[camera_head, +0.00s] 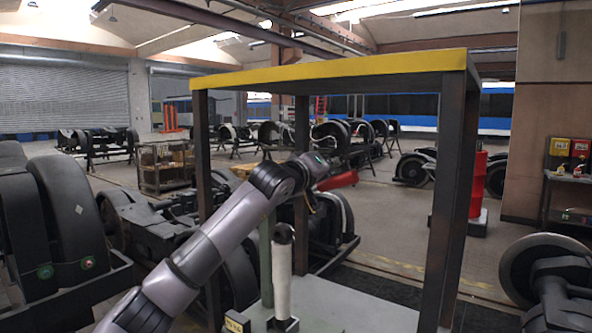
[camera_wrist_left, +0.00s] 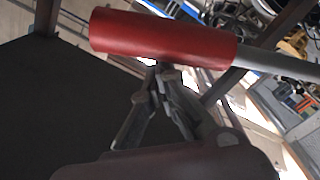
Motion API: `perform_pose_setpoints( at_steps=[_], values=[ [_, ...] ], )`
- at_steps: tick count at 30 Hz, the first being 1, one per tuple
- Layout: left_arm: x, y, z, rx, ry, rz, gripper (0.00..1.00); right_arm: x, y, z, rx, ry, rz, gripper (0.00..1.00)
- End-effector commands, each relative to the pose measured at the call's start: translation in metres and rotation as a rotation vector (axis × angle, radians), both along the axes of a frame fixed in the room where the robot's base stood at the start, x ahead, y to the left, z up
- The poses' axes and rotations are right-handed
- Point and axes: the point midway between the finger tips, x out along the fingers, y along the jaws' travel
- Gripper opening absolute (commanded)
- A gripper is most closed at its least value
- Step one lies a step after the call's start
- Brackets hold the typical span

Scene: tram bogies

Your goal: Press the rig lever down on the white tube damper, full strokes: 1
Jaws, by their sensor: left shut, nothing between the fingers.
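The white tube damper (camera_head: 282,275) stands upright on the rig's grey base plate (camera_head: 350,305). Its dark upper end is beside a green post (camera_head: 266,262). The rig lever shows a red handle (camera_head: 338,180) above and to the right of the damper; the handle is also large in the left wrist view (camera_wrist_left: 163,38), with a grey bar (camera_wrist_left: 278,62) running from it. My left gripper (camera_wrist_left: 160,68) is shut and empty, with its fingertips close against the side of the red handle. I cannot tell whether they touch. My right gripper is in neither view.
A dark frame with a yellow top edge (camera_head: 330,72) surrounds the rig, and its front right post (camera_head: 452,200) stands close by. Wheelsets (camera_head: 60,205) fill the left side.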

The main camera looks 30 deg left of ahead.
Motion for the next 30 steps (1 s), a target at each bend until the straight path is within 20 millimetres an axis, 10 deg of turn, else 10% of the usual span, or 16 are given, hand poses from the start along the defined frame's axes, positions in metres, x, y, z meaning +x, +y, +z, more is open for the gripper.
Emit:
perform_pose_setpoints(
  at_steps=[30],
  values=[
    [-0.001,-0.014,-0.028,0.001,0.0,-0.001,0.0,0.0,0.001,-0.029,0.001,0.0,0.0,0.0]
  ],
)
